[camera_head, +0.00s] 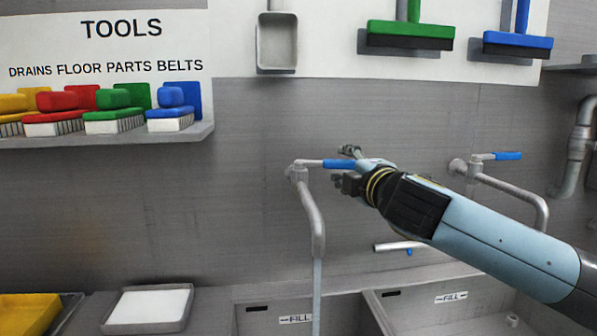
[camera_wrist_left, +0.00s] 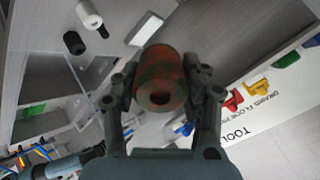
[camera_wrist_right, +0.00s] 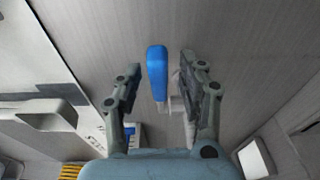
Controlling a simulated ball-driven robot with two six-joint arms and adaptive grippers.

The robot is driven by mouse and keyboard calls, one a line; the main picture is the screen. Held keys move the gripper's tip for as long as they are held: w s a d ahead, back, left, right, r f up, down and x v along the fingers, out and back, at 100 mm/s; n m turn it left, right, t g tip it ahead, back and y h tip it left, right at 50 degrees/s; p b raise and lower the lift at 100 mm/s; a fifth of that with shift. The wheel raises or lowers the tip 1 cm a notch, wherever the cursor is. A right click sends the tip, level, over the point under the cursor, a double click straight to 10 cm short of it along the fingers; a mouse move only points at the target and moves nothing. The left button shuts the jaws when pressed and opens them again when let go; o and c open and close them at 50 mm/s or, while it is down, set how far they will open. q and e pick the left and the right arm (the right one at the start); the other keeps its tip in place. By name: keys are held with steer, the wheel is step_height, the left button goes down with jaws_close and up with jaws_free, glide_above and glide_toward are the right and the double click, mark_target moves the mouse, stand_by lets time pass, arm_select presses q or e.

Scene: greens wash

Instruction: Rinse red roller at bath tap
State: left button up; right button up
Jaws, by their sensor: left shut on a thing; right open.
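The red roller (camera_wrist_left: 158,68), streaked with dark greenish dirt, is held between the fingers of my left gripper (camera_wrist_left: 163,80) in the left wrist view. The left gripper is outside the head view. The left bath tap (camera_head: 315,215) has a blue lever (camera_head: 335,164), and a stream of water (camera_head: 317,290) falls from its spout. My right gripper (camera_head: 343,166) is open at the lever's end. In the right wrist view the blue lever (camera_wrist_right: 157,72) stands between the open fingers, with gaps visible on both sides.
A second tap (camera_head: 515,195) with a blue lever is at right. Basins below carry FILL labels (camera_head: 296,319). White (camera_wrist_left: 88,14) and black (camera_wrist_left: 73,42) rollers stand elsewhere.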

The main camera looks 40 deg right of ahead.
steer(key=v, duration=1.1)
